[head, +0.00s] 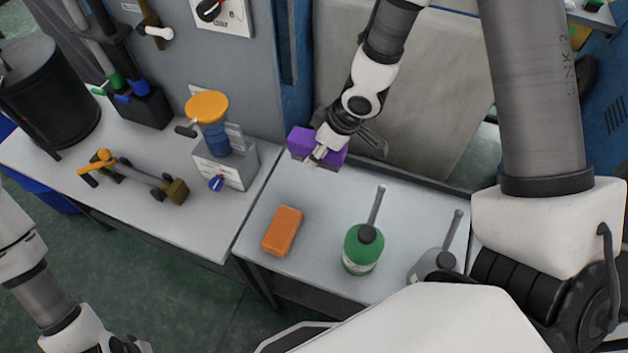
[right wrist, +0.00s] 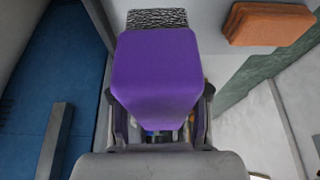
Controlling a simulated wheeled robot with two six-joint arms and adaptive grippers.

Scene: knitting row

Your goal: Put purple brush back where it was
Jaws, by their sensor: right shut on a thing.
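The purple brush (head: 303,143) is a purple block with a grey bristly side. My right gripper (head: 322,152) is shut on it at the back left of the right-hand table, near the blue post. In the right wrist view the purple brush (right wrist: 155,75) fills the space between the fingers, with its grey bristles (right wrist: 157,18) at the far end. I cannot tell whether it touches the table. My left arm shows at the lower left, but its fingertips are not clearly visible.
An orange block (head: 283,231), a green bottle (head: 362,248) and a grey bottle (head: 436,264) stand on the right table (head: 325,215). The left table holds a valve with an orange handwheel (head: 207,107) and an orange-handled tool (head: 103,157). A machine wall rises behind.

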